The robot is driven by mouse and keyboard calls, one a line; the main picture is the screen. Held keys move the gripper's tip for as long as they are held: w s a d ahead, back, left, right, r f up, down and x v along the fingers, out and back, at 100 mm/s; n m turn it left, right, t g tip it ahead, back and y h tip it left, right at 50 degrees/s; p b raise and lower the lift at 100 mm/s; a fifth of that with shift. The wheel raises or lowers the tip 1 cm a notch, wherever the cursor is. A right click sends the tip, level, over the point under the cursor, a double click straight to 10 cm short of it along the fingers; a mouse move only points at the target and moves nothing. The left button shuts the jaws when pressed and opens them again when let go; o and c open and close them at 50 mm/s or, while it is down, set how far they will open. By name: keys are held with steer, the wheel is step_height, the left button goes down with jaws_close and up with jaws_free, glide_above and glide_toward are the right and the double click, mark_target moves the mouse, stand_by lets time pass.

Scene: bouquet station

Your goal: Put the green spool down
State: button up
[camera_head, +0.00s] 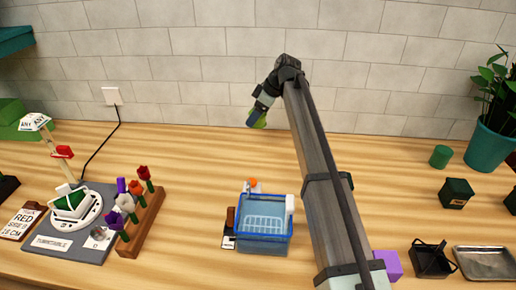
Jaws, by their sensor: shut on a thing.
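My gripper (256,113) hangs in the air in front of the tiled wall, at the upper middle of the view, at the end of my raised arm. It is shut on a small yellow-green thing, which I take to be the green spool (262,122). Most of the spool is hidden by the gripper, and its exact shape is too small to tell. It is held well above the wooden table (215,155), apart from it. A separate dark green cylinder (441,156) stands upright on the table at the right.
A blue basket (264,238) stands at front middle. Left are a wooden rack (143,223) with several flowers and a turntable (75,207). Right are a purple block (388,264), a black holder (431,260), a metal tray (485,263) and a potted plant (488,145). The table's back middle is clear.

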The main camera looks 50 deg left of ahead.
steer(key=shift+d+n+g, duration=0.1)
steer(key=shift+n+g, duration=0.2)
steer(key=shift+n, duration=0.3)
steer(key=shift+f+h, duration=0.3)
steer(key=shift+f, duration=0.25)
step_height(320, 180, down, 9)
steer(key=shift+f, duration=0.15)
steer(key=o, duration=1.1)
steer(key=shift+c, duration=0.2)
steer(key=v, duration=1.2)
